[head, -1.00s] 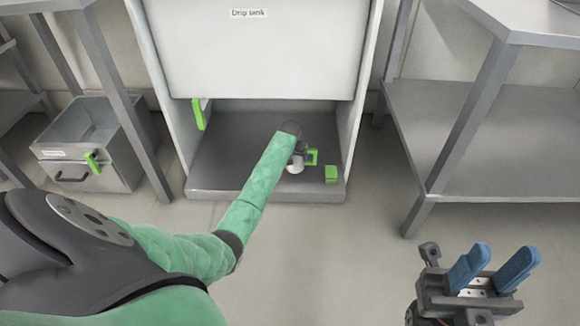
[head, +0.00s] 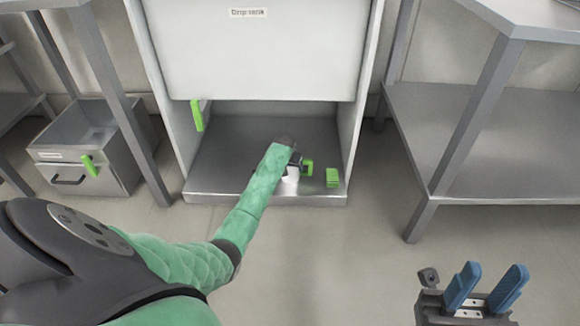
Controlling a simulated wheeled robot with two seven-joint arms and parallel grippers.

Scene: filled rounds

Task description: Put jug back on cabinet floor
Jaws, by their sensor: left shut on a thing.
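The cabinet floor (head: 225,160) is a grey metal base under the white cabinet. My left arm reaches across it, and my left gripper (head: 300,163) is low over its front right part. The gripper is shut on what I take to be the jug; a green piece (head: 308,167) shows at its tip. The jug's body is mostly hidden by my arm and gripper, so I cannot tell whether it touches the floor. A separate green block (head: 332,178) is just right of the gripper, near the front edge. My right gripper (head: 487,285) is open and empty at the lower right.
The cabinet's white front panel (head: 255,55) hangs above the opening, with side walls on both sides. A green lever (head: 197,115) is at its left. A metal bin with a drawer (head: 85,165) stands left, and a steel shelf table (head: 490,140) right.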

